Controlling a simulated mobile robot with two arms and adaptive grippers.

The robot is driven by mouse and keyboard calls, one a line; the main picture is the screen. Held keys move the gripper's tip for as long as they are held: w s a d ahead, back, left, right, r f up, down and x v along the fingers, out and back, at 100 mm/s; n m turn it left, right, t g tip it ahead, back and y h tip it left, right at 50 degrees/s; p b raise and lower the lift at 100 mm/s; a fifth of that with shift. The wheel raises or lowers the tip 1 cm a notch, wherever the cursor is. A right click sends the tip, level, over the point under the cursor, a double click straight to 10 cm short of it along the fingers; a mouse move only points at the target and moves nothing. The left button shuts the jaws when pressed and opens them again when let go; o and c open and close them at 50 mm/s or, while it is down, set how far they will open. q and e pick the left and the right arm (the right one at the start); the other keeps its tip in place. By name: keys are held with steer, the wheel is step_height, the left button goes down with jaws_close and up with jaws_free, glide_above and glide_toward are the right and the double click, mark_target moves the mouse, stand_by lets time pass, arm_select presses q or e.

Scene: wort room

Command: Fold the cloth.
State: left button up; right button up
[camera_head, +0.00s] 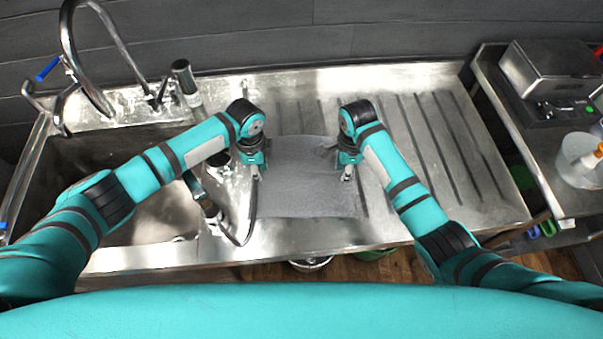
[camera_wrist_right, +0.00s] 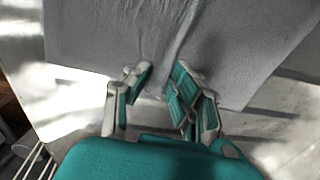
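The grey cloth (camera_head: 300,195) lies spread on the steel drainboard, roughly rectangular, with its far edge between my two grippers. My left gripper (camera_head: 257,172) points down at the cloth's left edge; its fingertips are too small to show whether they are open or shut. My right gripper (camera_head: 347,174) is at the cloth's right side. In the right wrist view its fingers (camera_wrist_right: 162,78) are drawn close together near an edge of the cloth (camera_wrist_right: 100,35). Cloth is bunched between them, and creases run away from the fingertips. Parts of the cloth's sides are hidden by the grippers.
A sink (camera_head: 160,205) with a tall curved tap (camera_head: 105,35) is on the left. The ribbed drainboard (camera_head: 440,150) is bare to the right of the cloth. A side table on the right holds a metal device (camera_head: 550,75) and a white container (camera_head: 575,170).

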arm_select(q)
steer(key=shift+f, duration=0.15)
jaws_close()
arm_select(e)
steer(key=shift+s+f, duration=0.1)
steer(key=shift+f, duration=0.05)
jaws_close()
arm_select(q)
steer(key=shift+s+a, duration=0.1)
